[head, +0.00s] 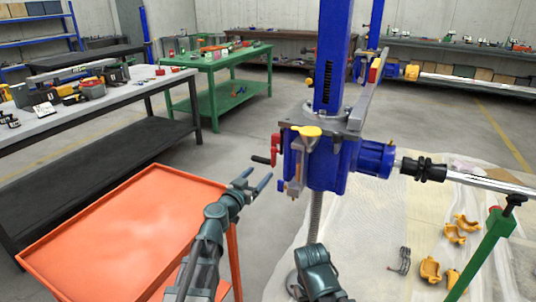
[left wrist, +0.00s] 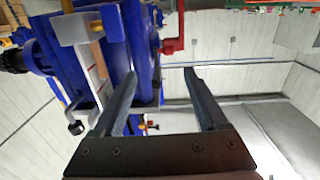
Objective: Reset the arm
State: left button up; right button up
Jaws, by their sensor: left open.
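My left gripper (head: 257,181) is open and empty in the head view, just left of and below the blue screw jack housing (head: 325,165). A red crank with a black grip (head: 275,150) sticks out from the housing's left side, above my fingertips and apart from them. In the left wrist view, my two fingers (left wrist: 160,80) stand apart with nothing between them. The blue housing (left wrist: 110,50) fills the upper left there, and the red crank (left wrist: 175,45) shows beyond the fingertips.
An orange tray cart (head: 120,235) stands at the lower left, close to my left arm. A grey workbench (head: 95,105) and a green bench (head: 215,62) are behind it. Orange clamps (head: 430,268) and a green stand (head: 490,245) are at the lower right. Open floor lies between.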

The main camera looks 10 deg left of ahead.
pick_arm(q)
jog(key=s+d+f+m+g, duration=0.1)
jog(key=s+d+f+g, duration=0.2)
jog(key=s+f+g, duration=0.3)
jog(key=s+d+f+g, duration=0.4)
jog(key=s+f, duration=0.2)
jog(key=f, duration=0.2)
jog(key=s+a+f+n+g+y, duration=0.4)
jog(key=s+a+f+g+y, duration=0.3)
jog(key=s+a, duration=0.4)
jog(key=s+d+r+m+p, duration=0.1)
jog(key=s+d+r+p, duration=0.1)
jog(key=r+p, duration=0.6)
jog(key=s+d+r+m+p, duration=0.1)
jog(key=s+d+r+p, duration=0.2)
jog(key=d+r+p, duration=0.2)
jog(key=s+d+r+p, duration=0.3)
jog(key=d+r+p, duration=0.1)
jog(key=r+p, duration=0.7)
jog(key=shift+m+p, duration=0.4)
